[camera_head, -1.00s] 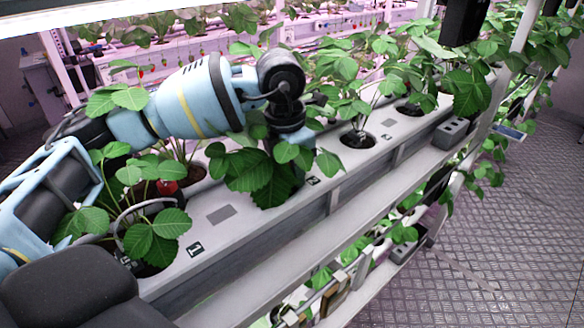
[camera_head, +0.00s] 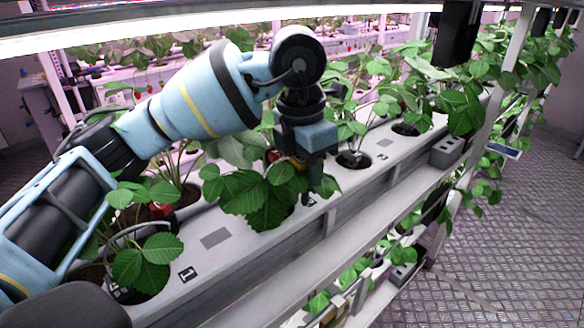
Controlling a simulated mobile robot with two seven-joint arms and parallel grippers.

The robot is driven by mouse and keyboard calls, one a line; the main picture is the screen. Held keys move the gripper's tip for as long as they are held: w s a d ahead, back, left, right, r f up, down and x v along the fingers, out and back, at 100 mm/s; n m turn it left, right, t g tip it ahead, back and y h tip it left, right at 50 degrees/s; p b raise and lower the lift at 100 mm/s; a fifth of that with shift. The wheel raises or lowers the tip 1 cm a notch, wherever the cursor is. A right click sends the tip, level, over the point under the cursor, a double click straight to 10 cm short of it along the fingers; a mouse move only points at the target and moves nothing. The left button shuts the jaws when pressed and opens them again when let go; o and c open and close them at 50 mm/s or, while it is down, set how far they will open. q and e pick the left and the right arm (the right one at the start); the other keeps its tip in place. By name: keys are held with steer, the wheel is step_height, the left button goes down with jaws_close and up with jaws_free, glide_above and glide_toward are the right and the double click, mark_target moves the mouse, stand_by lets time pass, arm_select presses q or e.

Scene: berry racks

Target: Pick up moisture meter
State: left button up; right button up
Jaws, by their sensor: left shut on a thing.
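My left gripper (camera_head: 312,182) points down over the grey planter, just right of a leafy strawberry plant (camera_head: 262,192). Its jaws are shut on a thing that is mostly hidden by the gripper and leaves. A small yellow and red patch (camera_head: 297,162) shows beside the gripper body; I take it for part of the moisture meter, but its outline is not clear. My right gripper is not in view.
The long grey planter (camera_head: 215,238) runs diagonally with several plants in round holes. A ripe strawberry (camera_head: 160,209) hangs at the left. A grey block (camera_head: 447,151) sits on the shelf ledge at the right. A white post (camera_head: 497,110) stands there too. The metal floor (camera_head: 500,260) is clear.

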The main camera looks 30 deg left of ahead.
arm_select(q)
steer(key=s+d+b, duration=0.1)
steer(key=s+d, duration=0.3)
steer(key=d, duration=0.8)
steer(key=shift+s+d, duration=0.15)
steer(key=shift+d, duration=0.05)
